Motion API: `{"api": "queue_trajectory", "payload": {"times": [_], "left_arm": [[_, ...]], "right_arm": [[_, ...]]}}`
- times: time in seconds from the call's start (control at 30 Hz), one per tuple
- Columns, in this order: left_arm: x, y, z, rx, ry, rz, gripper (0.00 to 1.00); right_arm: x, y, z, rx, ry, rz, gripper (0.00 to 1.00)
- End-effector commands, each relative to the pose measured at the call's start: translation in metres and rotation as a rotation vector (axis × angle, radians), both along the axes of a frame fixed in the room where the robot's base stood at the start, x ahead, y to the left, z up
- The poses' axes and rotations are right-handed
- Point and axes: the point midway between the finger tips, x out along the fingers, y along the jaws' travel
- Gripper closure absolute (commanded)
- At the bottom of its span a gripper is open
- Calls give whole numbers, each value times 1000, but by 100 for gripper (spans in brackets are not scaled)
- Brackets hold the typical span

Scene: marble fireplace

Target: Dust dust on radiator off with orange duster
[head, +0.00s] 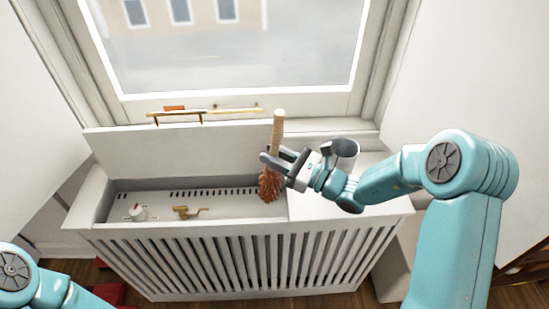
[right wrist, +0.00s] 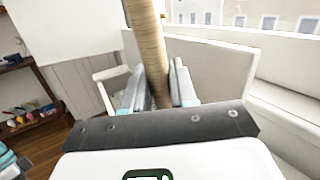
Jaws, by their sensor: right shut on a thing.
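The orange duster has a pale wooden handle (head: 278,128) and a rust-orange tuft (head: 270,187). My right gripper (head: 274,160) is shut on it, with the handle pointing up and the tuft down. In the right wrist view the handle (right wrist: 150,50) stands between the two fingers. The white slatted radiator (head: 220,262) is below the window, with a raised flap and an open compartment at left. The tuft is over the compartment's right end; I cannot tell whether it touches. I cannot make out dust. My left gripper is out of view.
A white knob (head: 137,212) and a brass valve (head: 190,212) sit in the compartment. A flap (head: 170,150) stands up behind it. Brass latch parts (head: 205,113) are on the window frame. White walls flank both sides. A shelf with small coloured things (right wrist: 28,117) is at left in the wrist view.

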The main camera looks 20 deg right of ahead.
Motion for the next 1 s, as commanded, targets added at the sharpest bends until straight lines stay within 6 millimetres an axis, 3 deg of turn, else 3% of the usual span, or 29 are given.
{"api": "queue_trajectory", "payload": {"times": [0.1, 0.6, 1.0], "left_arm": [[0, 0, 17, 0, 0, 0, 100], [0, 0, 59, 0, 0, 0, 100], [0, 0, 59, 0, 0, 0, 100]], "right_arm": [[0, 0, 22, 1, -2, 0, 100], [0, 0, 83, 1, -1, 0, 100], [0, 0, 86, 1, -1, 0, 100]]}}
